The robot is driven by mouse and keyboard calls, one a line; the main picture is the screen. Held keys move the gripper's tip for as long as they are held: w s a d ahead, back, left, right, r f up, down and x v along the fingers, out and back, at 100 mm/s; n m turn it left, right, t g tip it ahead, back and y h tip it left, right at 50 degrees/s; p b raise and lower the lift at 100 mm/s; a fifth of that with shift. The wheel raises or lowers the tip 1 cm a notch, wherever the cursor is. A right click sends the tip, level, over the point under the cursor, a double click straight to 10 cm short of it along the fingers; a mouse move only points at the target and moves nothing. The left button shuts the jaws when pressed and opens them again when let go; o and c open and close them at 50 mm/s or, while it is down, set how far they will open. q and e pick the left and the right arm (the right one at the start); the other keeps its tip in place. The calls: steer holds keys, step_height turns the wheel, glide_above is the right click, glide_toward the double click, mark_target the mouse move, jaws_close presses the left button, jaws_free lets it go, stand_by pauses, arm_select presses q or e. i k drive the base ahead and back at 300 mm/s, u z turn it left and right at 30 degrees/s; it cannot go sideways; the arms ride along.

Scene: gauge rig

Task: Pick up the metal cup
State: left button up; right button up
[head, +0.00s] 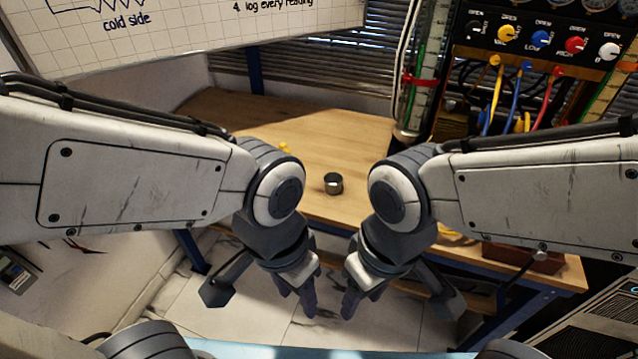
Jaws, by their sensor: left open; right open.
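A small dark metal cup (333,184) stands on the wooden table (312,145), near its front edge, in the head view. It shows between my two arms. My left gripper (308,300) is open and empty, below and in front of the table edge, pointing down. My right gripper (350,303) is open and empty beside it, also pointing down. Both grippers are apart from the cup.
A gauge panel (540,40) with coloured knobs and hoses stands at the back right. A whiteboard (190,30) hangs at the upper left. The tabletop around the cup is clear.

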mark_target(333, 181)
steer(key=z, duration=0.25)
steer(key=k, duration=0.4)
steer(key=u, duration=1.2)
steer(key=i, duration=1.25)
steer(key=z, duration=0.95)
